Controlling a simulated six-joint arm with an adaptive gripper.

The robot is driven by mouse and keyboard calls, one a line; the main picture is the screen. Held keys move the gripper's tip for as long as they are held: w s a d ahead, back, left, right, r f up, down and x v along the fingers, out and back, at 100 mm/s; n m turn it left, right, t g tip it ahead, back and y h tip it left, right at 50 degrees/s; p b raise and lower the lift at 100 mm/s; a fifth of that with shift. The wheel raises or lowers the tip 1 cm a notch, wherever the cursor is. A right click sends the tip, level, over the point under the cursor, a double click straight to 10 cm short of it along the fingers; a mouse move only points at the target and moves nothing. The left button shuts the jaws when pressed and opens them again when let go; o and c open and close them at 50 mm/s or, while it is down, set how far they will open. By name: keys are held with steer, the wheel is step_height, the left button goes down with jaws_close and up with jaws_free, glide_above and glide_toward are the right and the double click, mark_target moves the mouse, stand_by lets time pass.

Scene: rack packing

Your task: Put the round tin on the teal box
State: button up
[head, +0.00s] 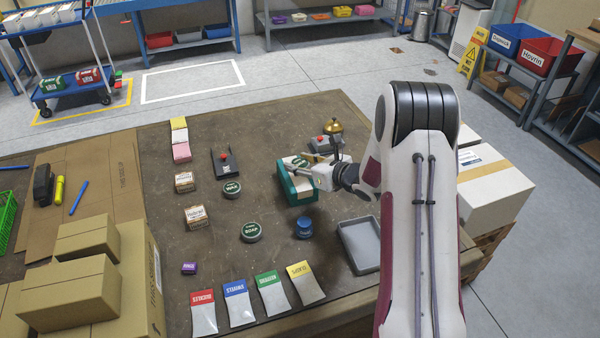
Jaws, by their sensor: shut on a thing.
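The teal box (293,190) stands right of the middle of the table, with a pale top. A round tin with a dark green lid (301,162) is at the top of this box. My gripper (309,170) reaches in from the right and is shut on this tin. The fingers are small and partly hidden, and I cannot tell whether the tin rests on the box or hangs just above it. Two similar round tins, one marked WAX (232,189) and one marked SOAP (250,232), lie on the table to the left.
A blue round container (304,228) and a grey tray (347,235) are in front of the box. A brass bell (333,127) and a device with a red button (320,143) are behind it. Small boxes (195,217) stand left; colored packets (238,305) lie in front.

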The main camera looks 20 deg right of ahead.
mark_target(300, 179)
steer(key=shift+f, duration=1.9)
steer(key=shift+f, duration=0.1)
steer(key=o, duration=1.1)
steer(key=shift+s+d+r, duration=0.25)
steer(key=shift+s+r, duration=0.1)
steer(key=shift+s, duration=0.05)
steer(key=v, duration=1.1)
